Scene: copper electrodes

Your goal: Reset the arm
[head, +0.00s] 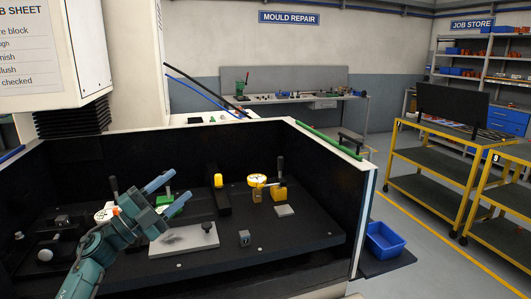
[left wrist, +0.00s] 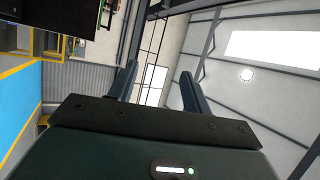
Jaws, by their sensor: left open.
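My left arm comes in from the lower left of the head view. Its gripper (head: 169,194) is open and empty, raised over the left part of a black machine bed. Its two blue-grey fingers point up and to the right. In the left wrist view the two fingers (left wrist: 158,85) stand apart with nothing between them, and the wall and ceiling of the hall show beyond. My right gripper is not in view.
A pale plate (head: 184,240) lies on the bed (head: 275,243) beside the gripper. A dial gauge (head: 257,180), a yellow-based holder (head: 279,192) and a small grey block (head: 244,238) stand farther right. Dark tank walls (head: 330,185) enclose the bed. A blue bin (head: 386,238) sits outside.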

